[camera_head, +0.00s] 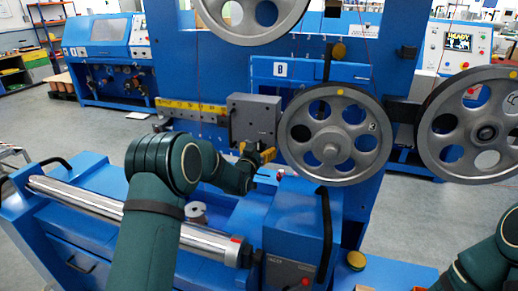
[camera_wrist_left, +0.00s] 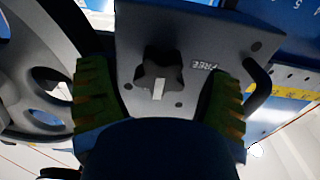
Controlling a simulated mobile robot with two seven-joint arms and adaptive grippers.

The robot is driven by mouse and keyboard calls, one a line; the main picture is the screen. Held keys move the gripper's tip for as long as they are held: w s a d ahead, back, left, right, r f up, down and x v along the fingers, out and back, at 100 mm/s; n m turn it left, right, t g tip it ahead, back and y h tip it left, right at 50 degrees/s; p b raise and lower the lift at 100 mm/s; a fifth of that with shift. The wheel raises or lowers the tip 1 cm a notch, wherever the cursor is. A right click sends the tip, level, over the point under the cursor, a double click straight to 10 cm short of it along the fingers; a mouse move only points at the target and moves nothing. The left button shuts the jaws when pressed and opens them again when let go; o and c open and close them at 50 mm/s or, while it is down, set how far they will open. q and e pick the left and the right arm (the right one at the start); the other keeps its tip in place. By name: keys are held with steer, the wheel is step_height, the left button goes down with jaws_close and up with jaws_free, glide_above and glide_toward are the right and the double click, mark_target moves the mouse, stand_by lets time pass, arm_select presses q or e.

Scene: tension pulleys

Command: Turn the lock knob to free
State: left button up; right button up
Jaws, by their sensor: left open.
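The lock knob (camera_wrist_left: 160,70) is a dark star-shaped knob with a white pointer mark, on a grey plate (camera_wrist_left: 140,35) in the left wrist view. The word FREE (camera_wrist_left: 207,65) is printed on the plate to its right. My left gripper (camera_wrist_left: 160,88) is open, with its green-yellow fingers on either side of the knob and apart from it. In the head view, my left gripper (camera_head: 257,153) is at the lower edge of the grey block (camera_head: 253,117), where I cannot make out the knob. My right arm shows at the lower right, but its gripper is out of frame.
A spoked pulley (camera_head: 336,135) is close on the right of the grey block, with another pulley (camera_head: 470,125) farther right. A yellow scale rail (camera_head: 192,108) runs left from the block. A steel roller (camera_head: 135,218) and a black handle (camera_head: 325,230) stand below.

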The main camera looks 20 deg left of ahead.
arm_select(q)
steer(key=shift+w, duration=0.5)
steer(key=c, duration=1.2)
steer(key=shift+s+f, duration=0.1)
steer(key=shift+f, duration=0.05)
